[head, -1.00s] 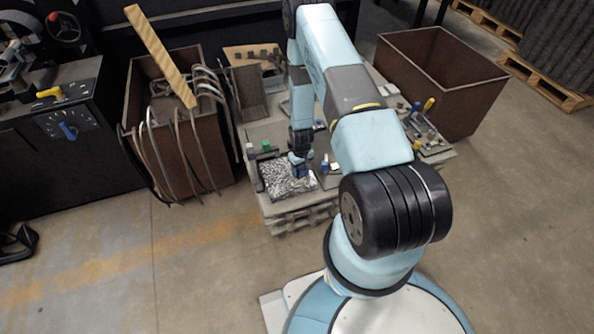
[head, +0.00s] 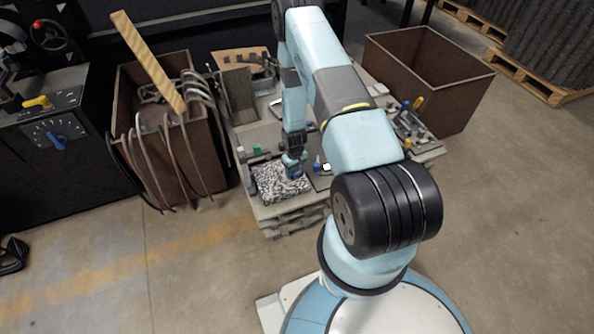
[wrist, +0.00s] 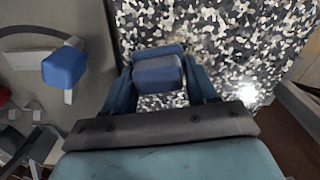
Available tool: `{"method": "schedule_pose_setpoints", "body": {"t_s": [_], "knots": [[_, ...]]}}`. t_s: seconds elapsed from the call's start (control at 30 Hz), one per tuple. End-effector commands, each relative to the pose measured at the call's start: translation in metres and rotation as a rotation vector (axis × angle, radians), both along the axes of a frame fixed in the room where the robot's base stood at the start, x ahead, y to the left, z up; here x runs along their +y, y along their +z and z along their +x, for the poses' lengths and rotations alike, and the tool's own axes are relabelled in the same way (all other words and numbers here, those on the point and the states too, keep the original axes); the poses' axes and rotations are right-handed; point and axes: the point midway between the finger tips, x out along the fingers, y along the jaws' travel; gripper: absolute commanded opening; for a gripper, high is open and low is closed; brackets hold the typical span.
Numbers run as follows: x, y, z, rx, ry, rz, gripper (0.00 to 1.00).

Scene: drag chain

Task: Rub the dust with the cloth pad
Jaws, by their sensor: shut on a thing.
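The blue cloth pad (wrist: 158,72) is held between the two fingers of my gripper (wrist: 160,84). A black-and-white speckled panel (wrist: 225,40) lies right under the pad and fills much of the wrist view. In the head view my gripper (head: 293,170) points down over the back right part of this panel (head: 272,185), on the worktable. Whether the pad touches the surface cannot be told. No separate dust patch can be told from the speckle.
Another blue block (wrist: 64,66) stands left of the panel in the wrist view. A rusty bin (head: 190,155) with hanging hoses and a leaning plank is left of the worktable. An open brown box (head: 440,95) stands to the right.

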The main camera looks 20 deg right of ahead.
Motion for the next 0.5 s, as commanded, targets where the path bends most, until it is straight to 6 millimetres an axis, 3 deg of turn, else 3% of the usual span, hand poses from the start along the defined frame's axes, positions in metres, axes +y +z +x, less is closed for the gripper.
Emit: {"method": "schedule_pose_setpoints", "body": {"t_s": [0.5], "knots": [[0.028,-0.002,-0.002,0.003,0.003,0.004,0.24]]}}
